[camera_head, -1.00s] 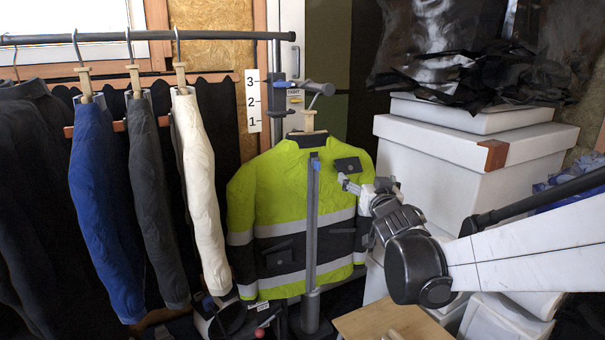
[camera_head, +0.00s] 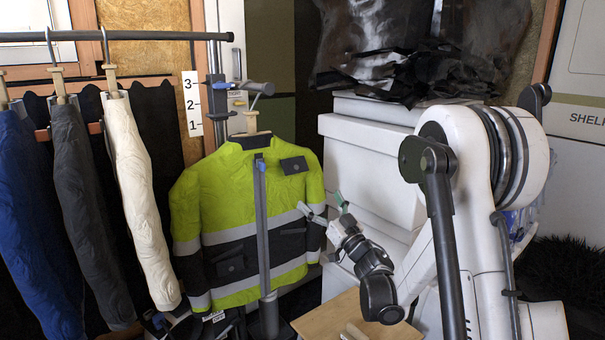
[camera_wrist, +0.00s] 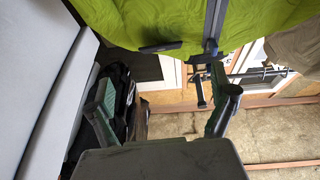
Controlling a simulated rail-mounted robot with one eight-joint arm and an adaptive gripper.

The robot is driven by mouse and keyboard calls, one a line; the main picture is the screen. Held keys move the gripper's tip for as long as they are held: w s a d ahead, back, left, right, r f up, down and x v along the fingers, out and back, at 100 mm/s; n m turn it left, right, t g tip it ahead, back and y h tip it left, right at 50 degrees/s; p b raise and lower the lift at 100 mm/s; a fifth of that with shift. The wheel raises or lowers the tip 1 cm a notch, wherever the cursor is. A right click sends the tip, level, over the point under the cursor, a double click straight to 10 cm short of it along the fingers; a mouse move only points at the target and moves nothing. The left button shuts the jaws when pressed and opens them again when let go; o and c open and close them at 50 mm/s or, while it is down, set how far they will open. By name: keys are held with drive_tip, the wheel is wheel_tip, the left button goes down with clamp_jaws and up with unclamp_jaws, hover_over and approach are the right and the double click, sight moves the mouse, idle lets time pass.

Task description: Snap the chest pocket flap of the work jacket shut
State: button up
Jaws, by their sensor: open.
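My gripper (camera_head: 324,207) is open and empty at the jacket's right side, lower than the flap. In the wrist view my gripper's two fingers (camera_wrist: 165,102) are spread wide with nothing between them. The jacket (camera_wrist: 270,20) fills the top there, and a thin dark piece (camera_wrist: 160,47) at its edge may be the flap seen edge-on.
Blue, grey and white garments (camera_head: 140,200) hang from a rail at the left. White boxes (camera_head: 370,180) are stacked close behind my gripper, with black plastic (camera_head: 420,70) on top. A wooden board (camera_head: 355,318) lies below.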

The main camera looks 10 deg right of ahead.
sight(297, 170)
drive_tip(key=x, duration=1.3)
drive_tip(key=shift+w+a+r+b, duration=0.2)
drive_tip(key=shift+w+b, duration=0.05)
drive_tip(key=shift+b, duration=0.15)
drive_tip(key=c, duration=1.1)
drive_tip(key=shift+w+f+t+b, duration=0.2)
drive_tip(key=shift+f+t+b, duration=0.1)
drive_tip(key=shift+t+b, duration=0.3)
drive_tip(key=shift+r+y+b, duration=0.1)
drive_tip(key=shift+y+b, duration=0.2)
drive_tip(key=shift+b, duration=0.1)
drive_tip(key=o, duration=1.1)
